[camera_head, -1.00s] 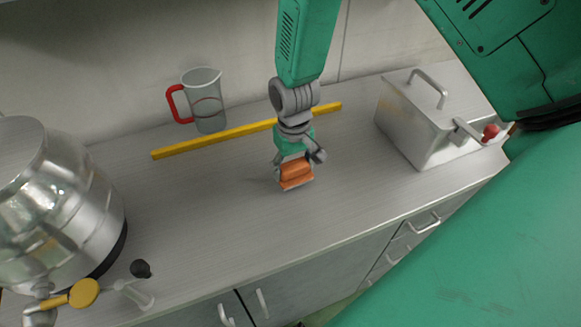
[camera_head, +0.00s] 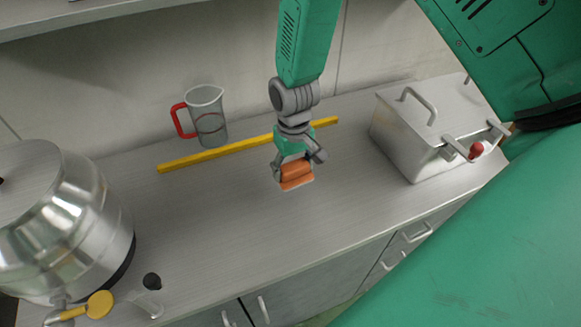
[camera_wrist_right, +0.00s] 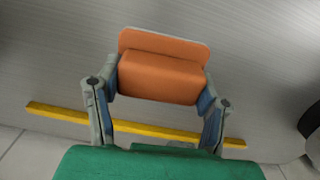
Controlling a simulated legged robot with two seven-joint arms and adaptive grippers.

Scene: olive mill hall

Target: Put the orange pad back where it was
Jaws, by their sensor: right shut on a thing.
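The orange pad (camera_head: 296,175) is in my right gripper (camera_head: 297,165), near the middle of the head view. In the right wrist view the pad (camera_wrist_right: 160,75) has a thick orange block and a flat orange plate with a pale edge. The fingers of my right gripper (camera_wrist_right: 158,108) press on its two sides. The pad is over the grey worktop (camera_head: 230,220); I cannot tell whether it touches it. My left gripper is not in view.
A yellow bar (camera_head: 215,154) lies behind the pad. A jug with a red handle (camera_head: 207,115) stands at the back. A steel box (camera_head: 410,140) is on the right, a large steel vessel (camera_head: 60,220) on the left. A small dark-knobbed part (camera_head: 152,281) is near the front edge.

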